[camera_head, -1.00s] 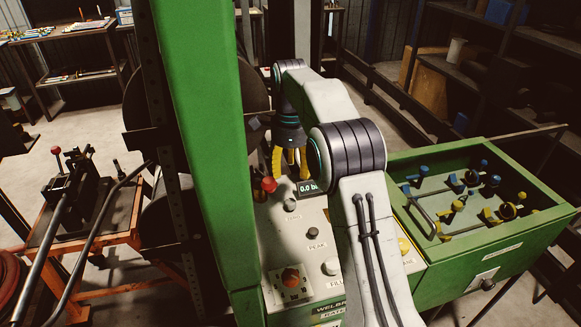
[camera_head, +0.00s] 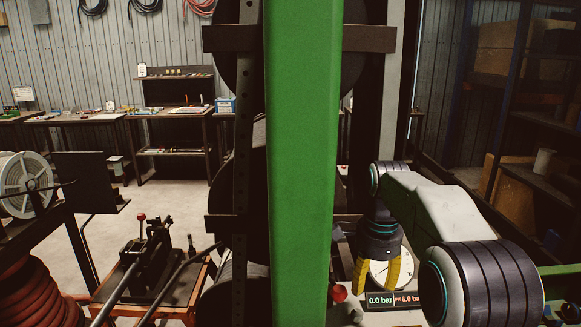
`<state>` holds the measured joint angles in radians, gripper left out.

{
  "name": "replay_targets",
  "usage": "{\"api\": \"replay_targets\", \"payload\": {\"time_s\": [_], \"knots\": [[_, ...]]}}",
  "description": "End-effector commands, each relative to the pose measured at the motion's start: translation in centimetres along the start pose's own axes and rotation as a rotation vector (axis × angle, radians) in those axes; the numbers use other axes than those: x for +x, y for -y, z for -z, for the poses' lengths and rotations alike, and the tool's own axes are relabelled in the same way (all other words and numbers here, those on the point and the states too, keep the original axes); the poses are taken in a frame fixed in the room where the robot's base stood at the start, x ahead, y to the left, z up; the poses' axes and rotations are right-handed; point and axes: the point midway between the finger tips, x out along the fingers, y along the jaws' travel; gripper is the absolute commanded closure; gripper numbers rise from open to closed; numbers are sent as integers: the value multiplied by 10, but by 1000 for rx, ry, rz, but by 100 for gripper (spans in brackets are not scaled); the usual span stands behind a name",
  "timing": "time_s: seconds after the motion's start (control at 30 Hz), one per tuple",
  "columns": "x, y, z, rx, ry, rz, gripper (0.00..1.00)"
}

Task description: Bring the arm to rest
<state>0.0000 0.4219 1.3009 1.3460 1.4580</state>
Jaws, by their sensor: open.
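My arm comes up from the lower right corner and bends over to the left. My gripper (camera_head: 378,283) hangs from its end with yellow fingers pointing down. The fingers are apart and I see nothing between them. A round white dial gauge (camera_head: 379,272) shows behind the fingers. The gripper is above a panel with a digital display (camera_head: 394,299) that reads 0.0 bar and PK 6.0 bar. I cannot tell how far the fingertips are from the panel. The forearm hides part of the panel.
A green column (camera_head: 303,150) stands close to the left of my gripper. A red knob (camera_head: 338,293) rises beside the fingers. A black lever tool (camera_head: 145,262) stands on an orange cart at lower left. Shelves (camera_head: 172,110) stand against the back wall. Open floor lies left of the column.

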Motion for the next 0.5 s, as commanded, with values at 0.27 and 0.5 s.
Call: {"api": "replay_targets", "payload": {"time_s": [0.27, 0.5], "knots": [[-33, -79, -9, -436, -28, 82, 47], [-36, -155, -17, -823, -82, 140, 47]]}}
